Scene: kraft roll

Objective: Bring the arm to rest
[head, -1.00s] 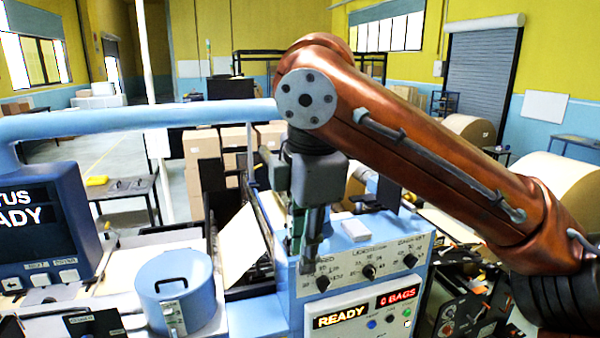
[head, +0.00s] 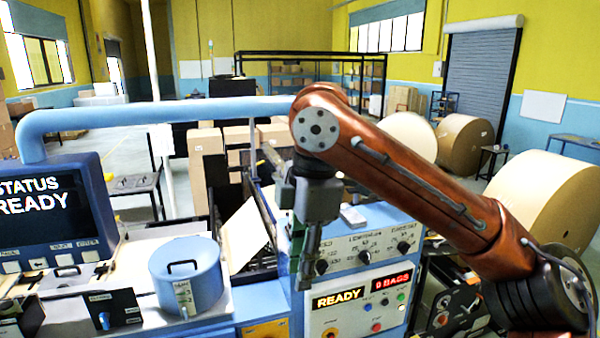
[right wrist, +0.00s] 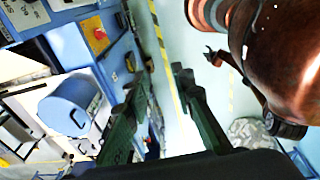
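My right arm (head: 420,185) is copper coloured and reaches in from the right in the head view. Its gripper (head: 303,280) hangs down in front of the machine's control panel (head: 365,290), and nothing shows in it. In the right wrist view the two dark green fingers of this gripper (right wrist: 160,80) stand apart with empty space between them. Floor with a yellow-black stripe shows beyond the fingers. Whether the gripper touches the panel cannot be told.
A blue lidded pot (head: 188,278) stands left of the gripper. A screen reading STATUS READY (head: 50,215) stands at far left under a blue tube (head: 180,112). Large kraft rolls (head: 540,200) stand at right behind my arm.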

